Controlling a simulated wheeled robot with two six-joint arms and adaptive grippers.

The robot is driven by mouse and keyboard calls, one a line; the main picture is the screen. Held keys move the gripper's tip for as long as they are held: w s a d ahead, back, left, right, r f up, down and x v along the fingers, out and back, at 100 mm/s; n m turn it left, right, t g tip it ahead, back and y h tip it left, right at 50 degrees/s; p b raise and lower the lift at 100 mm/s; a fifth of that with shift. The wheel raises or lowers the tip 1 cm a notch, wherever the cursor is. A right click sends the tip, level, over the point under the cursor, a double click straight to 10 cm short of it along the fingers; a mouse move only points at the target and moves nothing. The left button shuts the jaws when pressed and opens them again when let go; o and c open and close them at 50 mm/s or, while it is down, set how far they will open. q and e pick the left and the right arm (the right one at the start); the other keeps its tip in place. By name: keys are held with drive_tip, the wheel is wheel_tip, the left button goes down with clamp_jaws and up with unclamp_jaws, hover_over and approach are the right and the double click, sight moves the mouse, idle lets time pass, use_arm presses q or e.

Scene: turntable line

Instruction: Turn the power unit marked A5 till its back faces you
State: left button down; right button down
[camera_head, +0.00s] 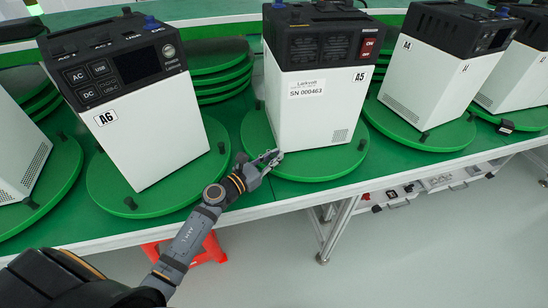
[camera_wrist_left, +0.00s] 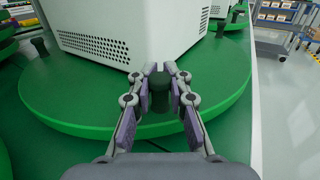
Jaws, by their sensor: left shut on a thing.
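The power unit A5 (camera_head: 320,100) stands upright on its round green turntable (camera_head: 313,167). The face turned mostly to me has the A5 mark, a serial label, two vent grilles and a red switch, with no display; it looks like the back, slightly angled. My left gripper (camera_head: 270,158) is at the turntable's near left edge. In the left wrist view, its fingers are shut around a dark upright peg (camera_wrist_left: 159,92) on the turntable's rim, just in front of the unit's lower corner. The unit's white casing (camera_wrist_left: 130,30) also shows there. My right gripper is not in view.
Unit A6 (camera_head: 150,125), with its display and buttons showing, stands on a turntable to the left. Unit A4 (camera_head: 435,85) stands to the right. Stacked green discs (camera_head: 220,70) lie behind. A red stool (camera_head: 185,250) is under the table edge.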

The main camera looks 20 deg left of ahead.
use_arm(q)
drive_tip(key=shift+s+d, duration=0.15)
drive_tip(key=shift+d, duration=0.55)
drive_tip(key=c, duration=1.7)
unclamp_jaws()
drive_tip(key=shift+a, duration=0.15)
drive_tip(key=shift+c, duration=0.2)
drive_tip(key=shift+o, duration=1.2)
drive_tip(key=shift+a+f, duration=0.1)
drive_tip(key=shift+a, duration=0.2)
drive_tip(key=shift+o, duration=1.1)
drive_tip(key=shift+s+a, duration=0.1)
drive_tip(key=shift+d, duration=0.2)
drive_tip(key=shift+s+a, duration=0.15)
drive_tip(key=v, duration=0.7)
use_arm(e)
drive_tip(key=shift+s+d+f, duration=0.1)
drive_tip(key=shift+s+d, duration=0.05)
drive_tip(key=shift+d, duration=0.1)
